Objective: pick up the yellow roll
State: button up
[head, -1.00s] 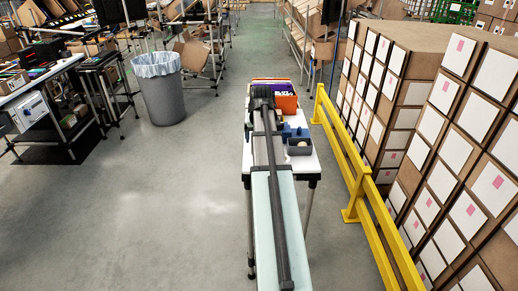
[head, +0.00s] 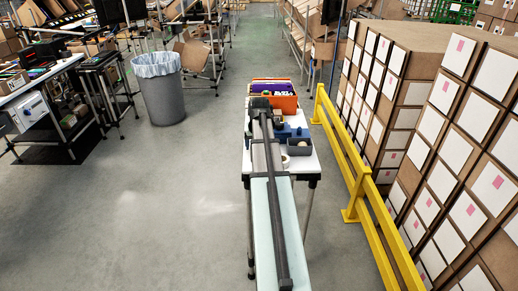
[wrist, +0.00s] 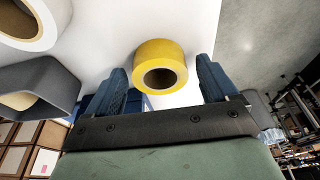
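The yellow roll (wrist: 152,52) shows in the wrist view, with its dark hollow core facing the camera. It is by a white surface. My gripper (wrist: 162,66) is open, with one blue finger on each side of the roll in the picture. Gaps show between the roll and both fingers, and I cannot tell how deep the roll sits between them. In the head view my arm covers much of the table, and I cannot make out the yellow roll there.
The small white table (head: 308,164) bears an orange bin (head: 287,103) with purple contents and a dark grey box (head: 299,149) holding a pale round thing. A large white roll (wrist: 32,22) is at the wrist view's upper left. A yellow rail (head: 357,187) runs along the right.

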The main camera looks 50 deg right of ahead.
jog(key=c, duration=0.9)
